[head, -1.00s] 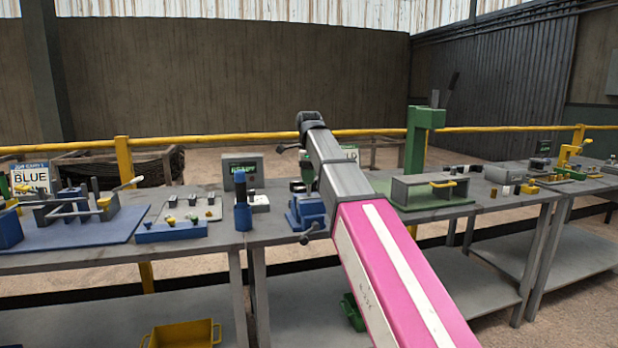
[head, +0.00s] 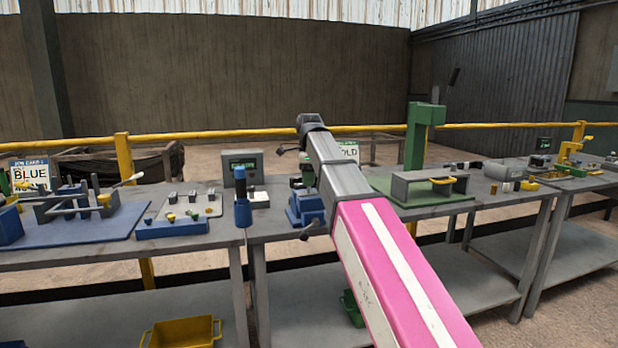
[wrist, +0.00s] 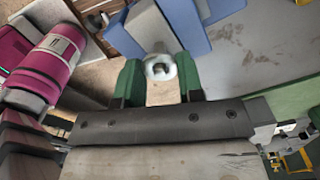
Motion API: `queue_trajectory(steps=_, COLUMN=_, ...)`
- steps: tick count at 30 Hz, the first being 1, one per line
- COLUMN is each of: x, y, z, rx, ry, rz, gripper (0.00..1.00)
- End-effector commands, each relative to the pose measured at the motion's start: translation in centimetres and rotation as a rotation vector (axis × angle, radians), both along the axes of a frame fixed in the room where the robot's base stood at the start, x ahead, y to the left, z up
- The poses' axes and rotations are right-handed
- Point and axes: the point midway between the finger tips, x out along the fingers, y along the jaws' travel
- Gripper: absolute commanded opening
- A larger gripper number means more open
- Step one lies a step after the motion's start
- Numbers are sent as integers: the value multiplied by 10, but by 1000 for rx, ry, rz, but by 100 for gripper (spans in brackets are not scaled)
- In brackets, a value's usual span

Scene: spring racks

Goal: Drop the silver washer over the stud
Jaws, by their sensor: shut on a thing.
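The silver washer (wrist: 151,72) is a small pale ring between the green fingers of my gripper (wrist: 160,80) in the wrist view. My gripper is shut on it. The washer's middle is dark and blurred, and I cannot tell whether a stud shows through it. A blue vice (head: 306,208) stands on the bench beside my arm in the head view. My arm hides most of the gripper there, and the washer is not visible in that view. I cannot make out the stud in either view.
A grey bench (head: 270,228) runs across the head view. A blue-handled tool (head: 242,212) stands left of the vice. A grey box with a yellow handle (head: 425,188) and a green press (head: 416,145) stand to the right. A yellow bin (head: 182,333) is below.

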Motion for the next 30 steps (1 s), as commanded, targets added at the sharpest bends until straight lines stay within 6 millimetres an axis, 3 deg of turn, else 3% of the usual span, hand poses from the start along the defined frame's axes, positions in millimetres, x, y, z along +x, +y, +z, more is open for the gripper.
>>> queue_trajectory(steps=11, x=0, y=0, z=-3, rx=0, ry=0, rz=0, gripper=21)
queue_trajectory(steps=12, x=0, y=0, z=-3, rx=0, ry=0, rz=0, gripper=41)
queue_trajectory(steps=14, x=0, y=0, z=-3, rx=0, ry=0, rz=0, gripper=61)
queue_trajectory(steps=15, x=0, y=0, z=-3, rx=0, ry=0, rz=0, gripper=65)
queue_trajectory(steps=20, x=0, y=0, z=-2, rx=0, ry=0, rz=0, gripper=65)
queue_trajectory(steps=23, x=0, y=0, z=-3, rx=0, ry=0, rz=0, gripper=90)
queue_trajectory(steps=30, x=0, y=0, z=-3, rx=0, ry=0, rz=0, gripper=90)
